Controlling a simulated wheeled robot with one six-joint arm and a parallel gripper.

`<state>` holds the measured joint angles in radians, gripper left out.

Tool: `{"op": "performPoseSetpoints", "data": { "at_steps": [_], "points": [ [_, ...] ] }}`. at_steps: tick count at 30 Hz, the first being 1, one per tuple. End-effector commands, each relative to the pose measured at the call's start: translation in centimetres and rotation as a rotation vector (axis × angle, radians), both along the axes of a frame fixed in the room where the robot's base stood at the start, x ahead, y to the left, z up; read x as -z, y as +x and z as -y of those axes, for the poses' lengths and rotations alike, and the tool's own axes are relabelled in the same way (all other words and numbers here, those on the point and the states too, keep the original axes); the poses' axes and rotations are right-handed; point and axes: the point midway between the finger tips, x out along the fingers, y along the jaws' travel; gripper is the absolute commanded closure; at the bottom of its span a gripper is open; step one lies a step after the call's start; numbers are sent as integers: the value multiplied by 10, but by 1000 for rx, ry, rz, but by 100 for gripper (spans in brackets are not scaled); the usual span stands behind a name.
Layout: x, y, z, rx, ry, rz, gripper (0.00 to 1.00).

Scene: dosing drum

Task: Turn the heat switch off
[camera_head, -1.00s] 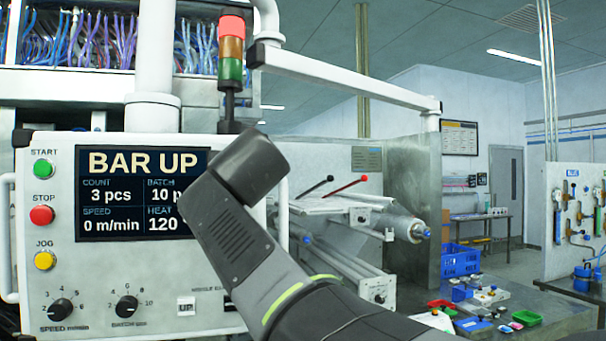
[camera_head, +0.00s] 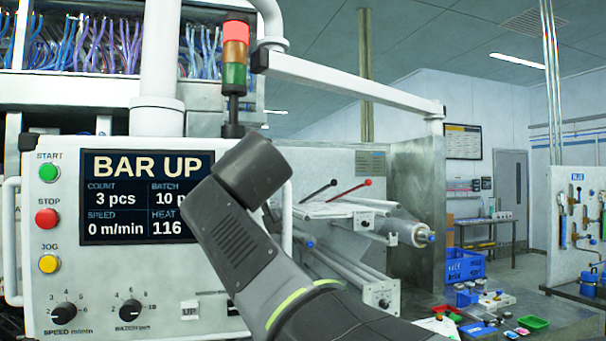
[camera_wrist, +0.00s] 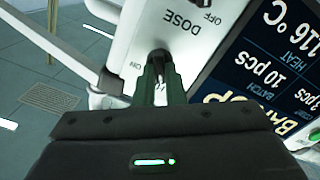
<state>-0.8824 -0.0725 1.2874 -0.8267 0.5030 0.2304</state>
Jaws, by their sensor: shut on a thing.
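The heat switch cannot be made out by its own label. In the wrist view, the white panel (camera_wrist: 150,30) appears upside down, with the words DOSE, OFF and ON. My gripper (camera_wrist: 160,72) is shut on a dark switch knob (camera_wrist: 157,54) on this panel, close to the DOSE and ON labels. The fingers cover much of the knob, so I cannot tell its setting. The display (camera_head: 135,190) reads BAR UP and HEAT 116; it also shows in the wrist view (camera_wrist: 255,70). In the head view my arm hides the gripper and that part of the panel.
A green start button (camera_head: 49,172), red stop button (camera_head: 46,218) and yellow jog button (camera_head: 48,264) line the panel's left side. Speed (camera_head: 64,312) and batch (camera_head: 130,312) knobs are below. The signal tower (camera_head: 235,60) glows red. Metal rollers (camera_head: 400,230) lie to the right.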

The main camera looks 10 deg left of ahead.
Motion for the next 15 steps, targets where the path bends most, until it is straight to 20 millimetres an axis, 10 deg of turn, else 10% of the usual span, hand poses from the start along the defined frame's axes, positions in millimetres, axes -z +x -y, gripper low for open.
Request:
{"op": "performPoseSetpoints", "data": {
  "at_steps": [12,15],
  "points": [
    [-1,0,0,-1,-7,8,100],
    [-1,0,0,-1,-7,8,74]
  ]
}}
